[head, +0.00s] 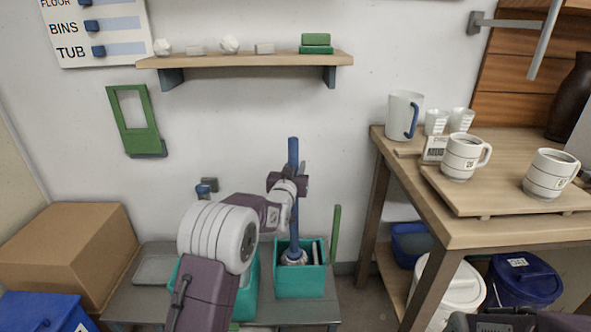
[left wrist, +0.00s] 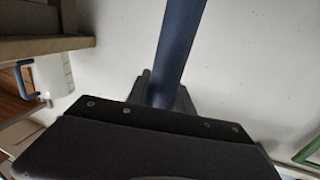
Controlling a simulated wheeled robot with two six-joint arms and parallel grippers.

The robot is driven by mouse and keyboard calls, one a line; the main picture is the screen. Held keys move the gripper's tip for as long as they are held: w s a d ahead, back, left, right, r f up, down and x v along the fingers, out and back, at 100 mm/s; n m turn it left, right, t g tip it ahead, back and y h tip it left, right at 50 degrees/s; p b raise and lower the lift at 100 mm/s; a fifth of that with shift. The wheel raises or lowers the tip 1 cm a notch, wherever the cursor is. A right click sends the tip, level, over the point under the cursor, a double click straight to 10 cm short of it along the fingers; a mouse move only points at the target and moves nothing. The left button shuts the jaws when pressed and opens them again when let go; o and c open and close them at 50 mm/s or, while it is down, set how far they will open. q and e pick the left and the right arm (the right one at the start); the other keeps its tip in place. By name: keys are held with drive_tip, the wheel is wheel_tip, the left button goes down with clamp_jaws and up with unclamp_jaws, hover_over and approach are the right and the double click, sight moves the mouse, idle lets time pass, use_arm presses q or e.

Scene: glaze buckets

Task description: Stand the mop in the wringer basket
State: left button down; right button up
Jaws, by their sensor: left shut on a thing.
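The mop has a blue handle (head: 293,152) that stands close to upright. Its pale grey head (head: 293,258) shows within the opening of the teal wringer basket (head: 300,285); whether it touches the bottom is hidden. My left gripper (head: 289,185) is shut on the handle, above the basket. In the left wrist view the blue handle (left wrist: 180,45) rises from between the jaws (left wrist: 160,95).
A teal bucket (head: 250,290) stands left of the basket, partly behind my left arm. Both are on a low grey bench (head: 125,300). A wooden table (head: 455,228) with mugs is at right. A cardboard box (head: 70,245) is at left, a wall shelf (head: 245,60) above.

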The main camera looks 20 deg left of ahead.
use_arm(q)
drive_tip(key=shift+r, duration=0.1)
drive_tip(key=shift+f, duration=0.2)
drive_tip(key=c, duration=1.1)
unclamp_jaws()
drive_tip(key=shift+s+r, duration=0.1)
drive_tip(key=shift+r, duration=0.1)
drive_tip(key=s, duration=1.1)
drive_tip(key=shift+s+d+b, duration=0.3)
drive_tip(key=shift+s, duration=0.1)
